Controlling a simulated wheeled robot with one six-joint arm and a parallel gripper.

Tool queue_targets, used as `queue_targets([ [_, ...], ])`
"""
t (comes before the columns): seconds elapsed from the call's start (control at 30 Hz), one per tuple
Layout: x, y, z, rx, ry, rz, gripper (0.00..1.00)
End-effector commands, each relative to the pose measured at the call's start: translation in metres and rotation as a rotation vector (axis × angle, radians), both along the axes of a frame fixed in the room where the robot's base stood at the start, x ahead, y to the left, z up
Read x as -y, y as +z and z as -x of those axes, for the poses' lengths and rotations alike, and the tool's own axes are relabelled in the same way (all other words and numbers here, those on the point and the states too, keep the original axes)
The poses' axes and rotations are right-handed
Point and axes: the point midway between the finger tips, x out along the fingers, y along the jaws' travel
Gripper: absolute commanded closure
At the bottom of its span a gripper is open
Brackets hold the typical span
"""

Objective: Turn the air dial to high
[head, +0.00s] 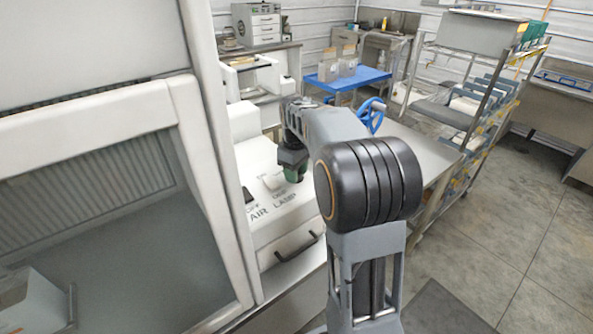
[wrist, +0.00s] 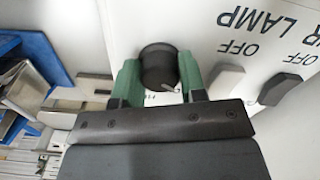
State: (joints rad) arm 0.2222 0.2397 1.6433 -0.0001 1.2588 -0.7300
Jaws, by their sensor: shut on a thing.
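The air dial is a round black knob (wrist: 158,62) with a short pale mark on its lower right edge in the wrist view. It sits on a white control panel (wrist: 205,35). My gripper (wrist: 160,80) has its green fingers on either side of the knob and is shut on it. Small print below the knob is mostly covered by the gripper and unreadable. In the head view, my gripper (head: 293,168) is down on the panel (head: 268,160) and hides the knob.
Two rocker switches sit beside the dial, a pale one (wrist: 224,79) and a black one (wrist: 279,88), with OFF, LAMP and AIR lettering. A white cabinet with a sloped front (head: 95,125) stands to the left. A blue-topped cart (head: 345,80) and shelf rack (head: 470,85) stand behind.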

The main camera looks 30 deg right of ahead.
Motion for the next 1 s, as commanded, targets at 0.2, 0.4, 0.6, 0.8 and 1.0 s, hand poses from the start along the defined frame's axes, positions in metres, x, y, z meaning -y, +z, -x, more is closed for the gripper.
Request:
queue_targets([
  [0.2, 0.0000, 0.0012, -0.0001, 0.000, -0.167, 0.000, 0.85],
  [0.4, 0.0000, 0.0012, -0.0001, 0.000, -0.358, 0.000, 0.85],
  [0.6, 0.0001, 0.0012, -0.0003, 0.001, -0.548, 0.000, 0.85],
  [0.8, 0.0001, 0.0011, -0.0003, 0.001, -0.738, 0.000, 0.85],
  [1.0, 0.0000, 0.0010, -0.0001, 0.000, -0.928, 0.000, 0.85],
])
